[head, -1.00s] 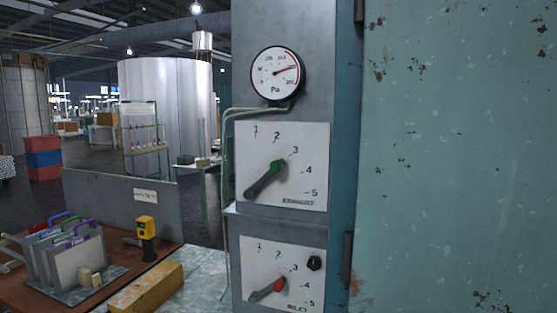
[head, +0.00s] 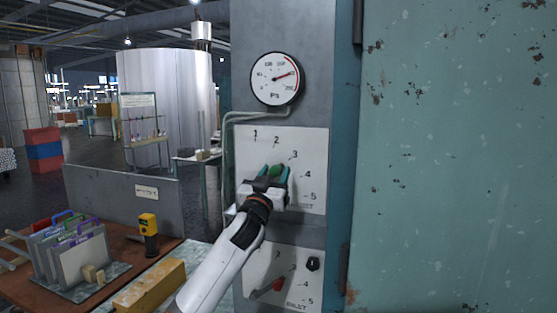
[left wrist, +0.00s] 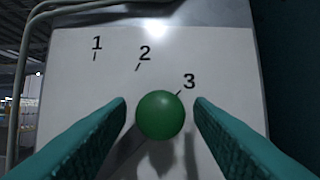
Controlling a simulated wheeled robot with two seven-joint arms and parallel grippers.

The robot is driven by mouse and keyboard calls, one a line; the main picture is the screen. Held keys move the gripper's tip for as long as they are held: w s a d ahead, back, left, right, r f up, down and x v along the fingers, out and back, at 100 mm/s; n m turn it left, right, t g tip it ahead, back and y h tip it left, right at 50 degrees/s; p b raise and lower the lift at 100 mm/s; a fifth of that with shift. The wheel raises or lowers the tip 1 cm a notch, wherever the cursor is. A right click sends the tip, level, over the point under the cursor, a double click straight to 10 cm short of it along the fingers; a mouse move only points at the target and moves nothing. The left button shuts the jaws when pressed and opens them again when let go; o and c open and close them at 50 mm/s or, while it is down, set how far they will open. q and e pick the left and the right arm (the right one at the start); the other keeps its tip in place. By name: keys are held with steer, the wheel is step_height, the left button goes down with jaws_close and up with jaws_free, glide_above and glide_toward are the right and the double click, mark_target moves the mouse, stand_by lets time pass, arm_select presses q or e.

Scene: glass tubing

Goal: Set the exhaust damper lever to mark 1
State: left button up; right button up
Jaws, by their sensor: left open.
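The exhaust damper lever (head: 277,171) has a green ball knob and sits on the upper white scale plate (head: 311,143), marked 1 to 5. In the left wrist view its knob (left wrist: 160,115) is close to mark 3, with marks 1 and 2 to the upper left. My left gripper (head: 275,176) is open in front of the plate. In the left wrist view its teal fingers (left wrist: 160,106) stand either side of the knob, with a visible gap on each side. In the head view the gripper hides the lever's arm. My right gripper is out of view.
A lower plate (head: 255,262) has a red-knobbed lever (head: 278,285) and a black knob (head: 313,264). A round Pa gauge (head: 275,78) is above. A rusty teal panel (head: 455,150) is at right. A bench at lower left holds a rack and a yellow device (head: 149,226).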

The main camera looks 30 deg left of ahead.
arm_select(q)
steer(key=shift+p+x, duration=0.45)
steer(key=shift+x, duration=1.2)
jaws_close()
